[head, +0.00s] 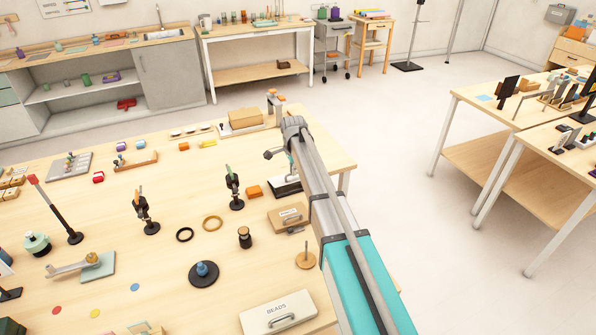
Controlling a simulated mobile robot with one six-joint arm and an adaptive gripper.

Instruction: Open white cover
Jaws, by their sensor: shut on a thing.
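A pale box-like thing with a grey handle, marked BEADS (264,311), lies at the table's front edge, low in the head view. It is the whitest cover-like thing I can pick out, but I cannot be sure it is the white cover. It looks shut. My arm crosses the picture from bottom right up to the table's back right. Its far end is near the tan block at the back, well away from the BEADS thing. My gripper does not show clearly; the arm hides that area, and I cannot see what it touches.
A tan labelled box with a handle (281,221) lies left of my arm. A tan block on a tray (244,116) stands at the back. Several small stands, rings and a black disc (204,276) crowd the table. Floor at right is clear up to other tables (480,92).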

